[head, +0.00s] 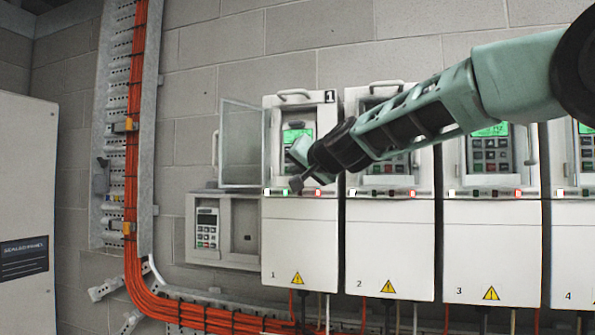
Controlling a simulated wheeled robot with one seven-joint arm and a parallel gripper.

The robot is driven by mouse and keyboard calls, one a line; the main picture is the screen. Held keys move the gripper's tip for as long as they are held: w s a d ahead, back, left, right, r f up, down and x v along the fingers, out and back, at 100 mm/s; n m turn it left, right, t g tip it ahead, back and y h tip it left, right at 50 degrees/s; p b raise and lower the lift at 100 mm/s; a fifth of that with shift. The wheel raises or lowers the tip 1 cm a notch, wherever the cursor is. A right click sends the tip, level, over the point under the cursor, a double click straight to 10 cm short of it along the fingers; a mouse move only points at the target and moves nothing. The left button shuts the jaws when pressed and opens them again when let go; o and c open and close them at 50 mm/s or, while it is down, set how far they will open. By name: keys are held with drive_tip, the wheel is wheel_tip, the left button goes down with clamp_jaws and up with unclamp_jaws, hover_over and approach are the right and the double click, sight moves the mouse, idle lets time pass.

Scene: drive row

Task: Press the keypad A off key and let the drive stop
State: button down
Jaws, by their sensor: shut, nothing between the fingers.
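Drive 1 (300,245) is a white cabinet, second from the left among the wall units, with its clear window door (243,145) swung open to the left. Its keypad with a lit green screen (297,135) shows partly behind my gripper (297,172). My gripper is shut and empty in front of drive 1, and hides most of the keypad's keys. Whether it touches the keypad cannot be told. A separate grey keypad (207,228) sits in a box left of drive 1. No label reading A is legible. A strip of small lights runs across drive 1, one red at right.
Drives 2 (389,250), 3 (491,252) and 4 (573,255) stand in a row to the right. My arm crosses in front of them. Orange cables (133,170) run down a tray at left. A pale cabinet (25,190) stands at the far left.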

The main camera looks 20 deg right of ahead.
drive_tip(key=s+a+p, duration=0.1)
drive_tip(key=s, duration=0.1)
drive_tip(key=s+a+p, duration=0.1)
drive_tip(key=s+a, duration=0.1)
idle(0.3)
idle(2.0)
